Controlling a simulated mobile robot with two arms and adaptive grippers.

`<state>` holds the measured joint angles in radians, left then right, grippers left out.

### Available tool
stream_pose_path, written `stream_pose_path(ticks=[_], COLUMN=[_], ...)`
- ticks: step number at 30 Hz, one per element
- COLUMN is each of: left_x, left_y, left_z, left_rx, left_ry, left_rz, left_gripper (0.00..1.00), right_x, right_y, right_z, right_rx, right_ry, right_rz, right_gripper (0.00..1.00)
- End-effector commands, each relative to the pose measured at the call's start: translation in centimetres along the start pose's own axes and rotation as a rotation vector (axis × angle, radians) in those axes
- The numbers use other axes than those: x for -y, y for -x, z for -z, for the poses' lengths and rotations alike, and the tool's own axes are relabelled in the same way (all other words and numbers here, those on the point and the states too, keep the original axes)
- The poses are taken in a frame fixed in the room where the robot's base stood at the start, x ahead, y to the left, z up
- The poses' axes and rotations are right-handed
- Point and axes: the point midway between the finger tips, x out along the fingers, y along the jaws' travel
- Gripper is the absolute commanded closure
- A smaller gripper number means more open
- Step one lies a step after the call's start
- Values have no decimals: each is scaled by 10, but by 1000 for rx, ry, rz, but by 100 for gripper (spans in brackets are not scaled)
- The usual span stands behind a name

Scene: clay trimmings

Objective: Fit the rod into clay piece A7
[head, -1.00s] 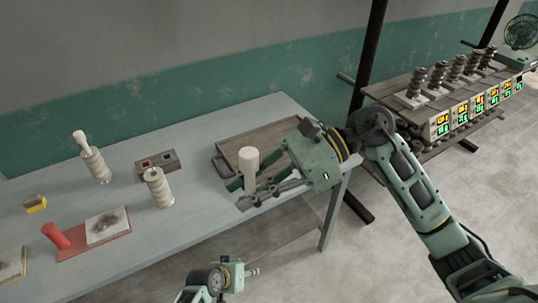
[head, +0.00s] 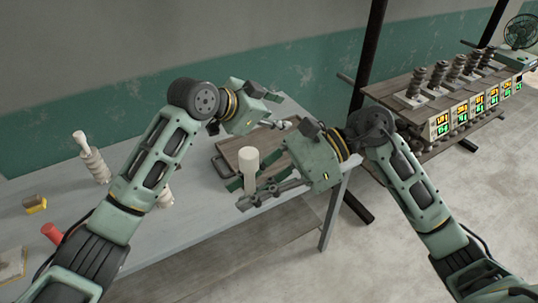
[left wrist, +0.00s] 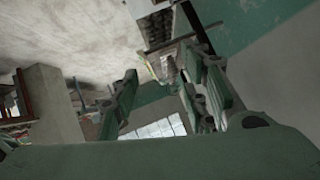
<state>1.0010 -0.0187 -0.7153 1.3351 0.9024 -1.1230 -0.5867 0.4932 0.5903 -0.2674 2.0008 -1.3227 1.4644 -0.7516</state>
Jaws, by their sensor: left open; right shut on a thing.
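My right gripper (head: 254,197) is shut on a smooth pale cylinder (head: 249,165), which looks like the rod and stands upright at the table's right end. My left gripper (head: 284,124) is open and empty, above and behind the cylinder, over the table's far right part. Its spread fingers also show in the left wrist view (left wrist: 160,75), with nothing between them. A ridged clay piece (head: 97,168) at the table's left has a pale peg on top. A second ridged clay piece (head: 166,196) is partly hidden by my left arm. No label A7 is readable.
A wooden board (head: 228,150) lies on the grey table (head: 25,186) behind the pale cylinder. A yellow block (head: 35,205) and a red cylinder (head: 51,233) are at the left. Dark stacked pieces with lit displays (head: 459,118) stand on a rack at the right.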

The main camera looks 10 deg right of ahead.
Motion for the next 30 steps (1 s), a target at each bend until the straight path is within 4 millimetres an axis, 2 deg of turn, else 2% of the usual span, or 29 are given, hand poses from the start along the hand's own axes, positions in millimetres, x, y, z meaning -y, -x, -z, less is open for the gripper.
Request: stream_pose_path(ticks=[1, 6, 9, 12, 16, 21, 25, 30], left_x=[-6, -49, -86, -126, -172, -209, -217, -215], left_y=[14, 59, 90, 121, 159, 208, 241, 274], left_z=[31, 111, 147, 166, 169, 145, 121, 100], left_rx=[-10, -3, 32, 96, 224, 468, 676, 886], left_ry=[-83, -385, -602, -835, -1132, -1492, -1699, -1848], left_rz=[-14, -88, -136, -184, -242, -311, -356, -397], left_gripper=[58, 58, 58, 58, 58, 58, 58, 58], right_x=[0, 0, 0, 0, 0, 0, 0, 0], right_y=[0, 0, 0, 0, 0, 0, 0, 0], right_z=[0, 0, 0, 0, 0, 0, 0, 0], right_rx=[0, 0, 0, 0, 0, 0, 0, 0], right_ry=[0, 0, 0, 0, 0, 0, 0, 0], right_rz=[0, 0, 0, 0, 0, 0, 0, 0], right_gripper=[100, 100, 100, 100, 100, 100, 100, 100])
